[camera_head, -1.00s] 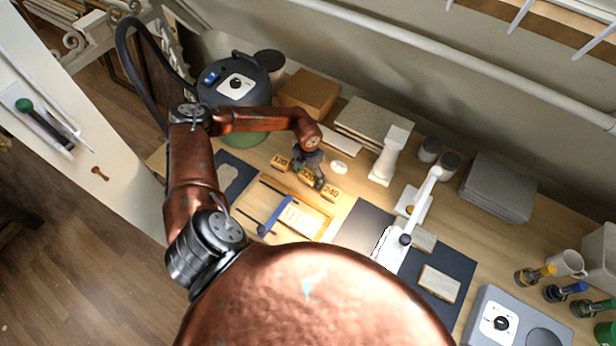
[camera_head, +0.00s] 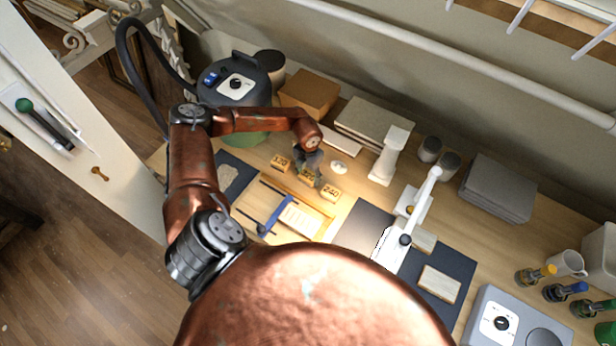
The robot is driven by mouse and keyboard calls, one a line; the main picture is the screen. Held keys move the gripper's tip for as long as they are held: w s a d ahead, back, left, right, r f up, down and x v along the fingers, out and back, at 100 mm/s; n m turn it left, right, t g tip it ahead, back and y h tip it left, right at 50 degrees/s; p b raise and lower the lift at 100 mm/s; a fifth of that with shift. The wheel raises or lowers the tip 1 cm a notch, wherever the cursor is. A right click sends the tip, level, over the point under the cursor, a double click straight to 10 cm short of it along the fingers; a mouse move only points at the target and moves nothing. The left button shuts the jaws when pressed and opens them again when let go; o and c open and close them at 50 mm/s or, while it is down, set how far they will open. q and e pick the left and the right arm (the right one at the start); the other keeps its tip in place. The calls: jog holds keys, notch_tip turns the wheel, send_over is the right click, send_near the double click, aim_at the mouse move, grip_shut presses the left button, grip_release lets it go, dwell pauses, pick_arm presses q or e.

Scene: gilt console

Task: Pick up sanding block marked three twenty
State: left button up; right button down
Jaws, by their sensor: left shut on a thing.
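Three small yellow-tan sanding blocks stand in a slanting row on the wooden bench: a left block (camera_head: 281,162), a middle block (camera_head: 304,178) and a right block (camera_head: 331,193). The right one seems to read 240; the marks on the other two are too small or covered to read surely. My left gripper (camera_head: 309,174) points down over the row and is shut on the middle block, partly hiding it. I cannot tell whether that block is clear of the bench. My right gripper is not in view.
A wooden tray (camera_head: 249,208) with a blue-edged tool lies in front of the row. A white disc (camera_head: 338,167), a cardboard box (camera_head: 309,93) and a white post (camera_head: 391,155) stand close behind and right. A dark mat (camera_head: 362,228) lies to the right.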

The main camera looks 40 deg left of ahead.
aim_at(308, 176)
pick_arm(q)
jog(key=shift+r, duration=0.55)
notch_tip(308, 176, up, 2)
jog(key=shift+s+r+b, duration=0.1)
jog(key=shift+r+b, duration=0.05)
jog(key=shift+b, duration=0.4)
jog(key=s+d+r+b, duration=0.1)
jog(key=s+d+r, duration=0.1)
jog(key=s+r, duration=0.2)
jog(key=s+d+r+b, duration=0.1)
jog(key=s+d+r, duration=0.2)
jog(key=s+r, duration=0.2)
jog(key=shift+s+d+r, duration=0.3)
jog(key=shift+s, duration=1.55)
